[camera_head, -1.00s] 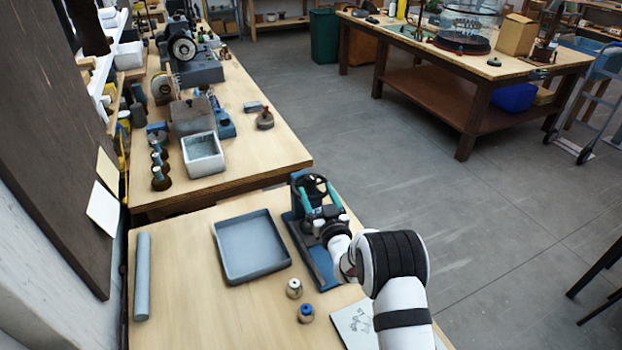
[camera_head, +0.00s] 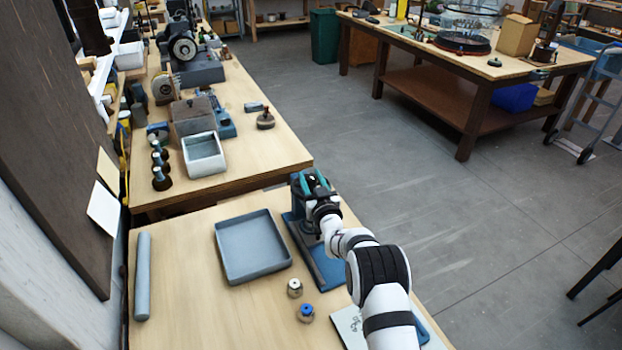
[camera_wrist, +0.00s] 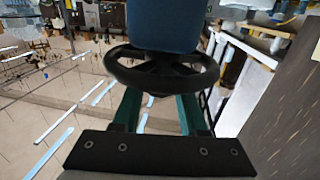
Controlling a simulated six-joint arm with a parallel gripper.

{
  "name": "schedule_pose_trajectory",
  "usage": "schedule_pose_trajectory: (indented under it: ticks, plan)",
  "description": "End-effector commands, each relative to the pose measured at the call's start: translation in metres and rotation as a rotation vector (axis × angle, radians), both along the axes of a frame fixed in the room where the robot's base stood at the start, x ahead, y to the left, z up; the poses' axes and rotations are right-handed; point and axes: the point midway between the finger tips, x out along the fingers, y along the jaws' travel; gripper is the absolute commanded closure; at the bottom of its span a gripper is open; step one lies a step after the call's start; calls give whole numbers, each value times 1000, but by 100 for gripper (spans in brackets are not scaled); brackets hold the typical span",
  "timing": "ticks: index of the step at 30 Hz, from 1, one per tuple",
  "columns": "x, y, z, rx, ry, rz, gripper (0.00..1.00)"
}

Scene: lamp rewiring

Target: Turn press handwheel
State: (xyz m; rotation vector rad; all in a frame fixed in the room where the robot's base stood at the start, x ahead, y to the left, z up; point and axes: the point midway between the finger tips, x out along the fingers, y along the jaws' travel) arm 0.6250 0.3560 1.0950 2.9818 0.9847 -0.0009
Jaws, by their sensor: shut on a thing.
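The press (camera_head: 303,208) is dark blue and stands on a long blue base (camera_head: 325,265) near the right edge of the near bench. Its black handwheel (camera_wrist: 205,72), with a round rim and spokes, fills the middle of the wrist view. A blue block of the press (camera_wrist: 165,22) shows beyond the wheel. My gripper (camera_head: 314,181) is at the top of the press and covers most of the wheel in the head view. In the wrist view its two teal fingers (camera_wrist: 160,98) reach the wheel's rim from both sides and are shut on it. The fingertips are hidden behind the rim.
A grey-blue tray (camera_head: 252,270) lies left of the press. Two small round parts (camera_head: 294,288) (camera_head: 306,313) sit in front of it. A grey rod (camera_head: 142,276) lies at the far left. A sheet with a drawing (camera_head: 350,326) is partly under my arm.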

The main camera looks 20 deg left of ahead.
Motion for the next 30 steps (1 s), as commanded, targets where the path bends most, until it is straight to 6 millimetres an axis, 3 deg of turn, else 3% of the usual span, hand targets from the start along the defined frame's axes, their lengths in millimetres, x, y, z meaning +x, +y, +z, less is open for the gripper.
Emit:
schedule_pose_trajectory:
  ticks: [3, 14, 30]
  plan:
    - [0, 0, 0, 0, 0, -1, 100]
    - [1, -2, 0, 0, -1, 59, 100]
    - [1, -2, -1, 1, 0, 415, 100]
